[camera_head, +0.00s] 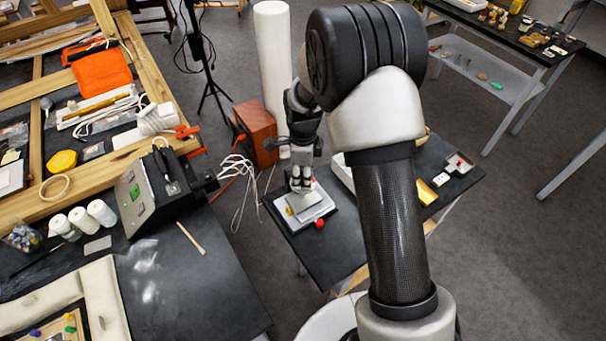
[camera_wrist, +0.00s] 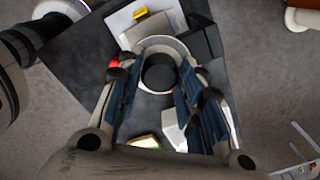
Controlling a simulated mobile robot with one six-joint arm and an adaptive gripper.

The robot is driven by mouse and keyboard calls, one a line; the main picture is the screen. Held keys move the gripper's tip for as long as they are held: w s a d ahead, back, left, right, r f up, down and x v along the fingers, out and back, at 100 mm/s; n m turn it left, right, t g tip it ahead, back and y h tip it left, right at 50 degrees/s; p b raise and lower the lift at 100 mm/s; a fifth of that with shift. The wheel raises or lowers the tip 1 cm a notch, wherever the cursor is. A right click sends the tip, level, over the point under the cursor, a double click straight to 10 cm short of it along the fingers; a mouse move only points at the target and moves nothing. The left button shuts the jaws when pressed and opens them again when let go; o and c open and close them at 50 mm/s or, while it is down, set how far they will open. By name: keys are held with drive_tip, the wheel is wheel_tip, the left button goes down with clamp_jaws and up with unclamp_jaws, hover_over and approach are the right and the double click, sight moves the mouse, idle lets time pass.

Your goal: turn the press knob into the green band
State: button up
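My gripper (camera_head: 302,186) hangs over a small press-like stack, a grey block (camera_head: 304,203) on a white plate, on a small dark table. In the wrist view my two blue-padded fingers (camera_wrist: 157,100) stand apart, with a dark round disc (camera_wrist: 159,76) showing between them; I cannot tell whether it is the press knob. A red ball-shaped piece (camera_head: 320,223) sits at the stack's front right edge; a red spot (camera_wrist: 114,64) also shows beside my left finger. No green band can be made out near the stack. My gripper hides part of the stack.
A wooden box (camera_head: 255,133) and loose white cables lie behind left of the small dark table (camera_head: 335,253). A sloped dark box with green marks (camera_head: 133,193) stands on the left bench. A red-and-white tray (camera_head: 459,163) is at the small table's right end. My arm blocks its middle.

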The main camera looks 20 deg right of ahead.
drive_tip(key=o, duration=0.4)
drive_tip(key=shift+c, duration=0.2)
drive_tip(key=shift+r, duration=0.1)
wheel_tip(320, 180, up, 12)
idle(0.7)
drive_tip(key=s+r+n+t+b, duration=0.2)
drive_tip(key=s+r+n+b, duration=0.1)
drive_tip(key=s+r+n, duration=0.9)
drive_tip(key=s+f+n+t+b, duration=0.2)
drive_tip(key=s+n, duration=0.8)
drive_tip(key=s, duration=0.5)
wheel_tip(320, 180, down, 2)
drive_tip(key=shift+s+f+t+b, duration=0.2)
drive_tip(key=shift+s+t+b, duration=0.15)
drive_tip(key=shift+b, duration=0.15)
